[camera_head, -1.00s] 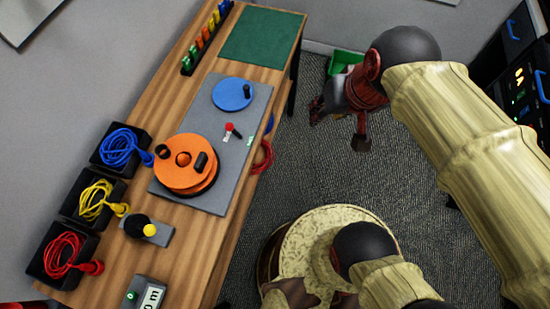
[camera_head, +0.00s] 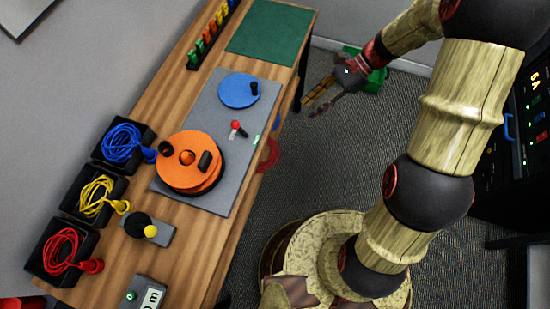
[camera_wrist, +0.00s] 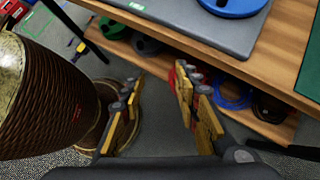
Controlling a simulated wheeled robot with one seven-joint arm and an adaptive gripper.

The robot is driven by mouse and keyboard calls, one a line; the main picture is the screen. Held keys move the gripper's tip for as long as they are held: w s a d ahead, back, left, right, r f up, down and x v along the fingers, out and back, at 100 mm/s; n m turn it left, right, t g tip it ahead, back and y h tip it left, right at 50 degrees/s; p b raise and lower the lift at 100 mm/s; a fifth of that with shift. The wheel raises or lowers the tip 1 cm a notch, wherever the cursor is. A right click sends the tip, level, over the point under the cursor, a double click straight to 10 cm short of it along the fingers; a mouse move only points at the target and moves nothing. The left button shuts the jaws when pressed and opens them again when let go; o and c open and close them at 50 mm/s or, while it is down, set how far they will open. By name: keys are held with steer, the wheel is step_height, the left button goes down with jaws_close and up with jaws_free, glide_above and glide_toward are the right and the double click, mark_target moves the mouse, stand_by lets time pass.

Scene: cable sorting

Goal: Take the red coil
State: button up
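A red coil (camera_head: 66,250) of cable lies in the nearest black bin (camera_head: 40,270) at the lower left of the bench in the head view. Another red looped thing (camera_head: 267,155) shows beyond the bench's right edge, lower down. In the wrist view red loops (camera_wrist: 190,72) show on the lower shelf, partly hidden behind a finger. My gripper (camera_head: 316,97) is off the bench's right side in the head view, away from the bin. In the wrist view my gripper (camera_wrist: 160,95) has its yellow-padded fingers spread, with nothing between them.
A yellow coil (camera_head: 97,197) and a blue coil (camera_head: 121,144) sit in bins beside the red one. An orange reel (camera_head: 184,178) and blue disc (camera_head: 239,90) stand on a grey panel (camera_head: 221,179). A lower shelf (camera_wrist: 165,65) holds a blue coil (camera_wrist: 231,93).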

steer(key=w+f+m+t+y, duration=0.15)
steer(key=f+m, duration=0.25)
steer(key=f, duration=0.4)
steer(key=w+f+m+y+b, duration=0.1)
steer(key=w+f+m+y, duration=0.15)
steer(key=f, duration=0.45)
steer(key=w+f+m+y, duration=0.1)
steer(key=f+m+y, duration=0.1)
steer(key=f+m, duration=0.45)
steer(key=s+a+f+m+t+y, duration=0.1)
steer(key=s+f+m+t, duration=0.2)
steer(key=f, duration=0.5)
steer(key=s+f+m+t+y, duration=0.1)
steer(key=f+m+t, duration=0.1)
steer(key=f+m, duration=0.45)
steer(key=s+a+f+m+t, duration=0.1)
steer(key=s+f+m+t, duration=0.15)
steer(key=f, duration=0.75)
steer(key=x, duration=0.9)
steer(key=shift+a+r+n+b, duration=0.2)
steer(key=shift+n+b, duration=0.1)
steer(key=shift+b, duration=0.1)
steer(key=shift+f, duration=0.2)
jaws_close()
step_height(320, 180, up, 3)
steer(key=shift+w+f+p, duration=0.1)
steer(key=shift+f+p, duration=0.05)
steer(key=shift+p, duration=0.5)
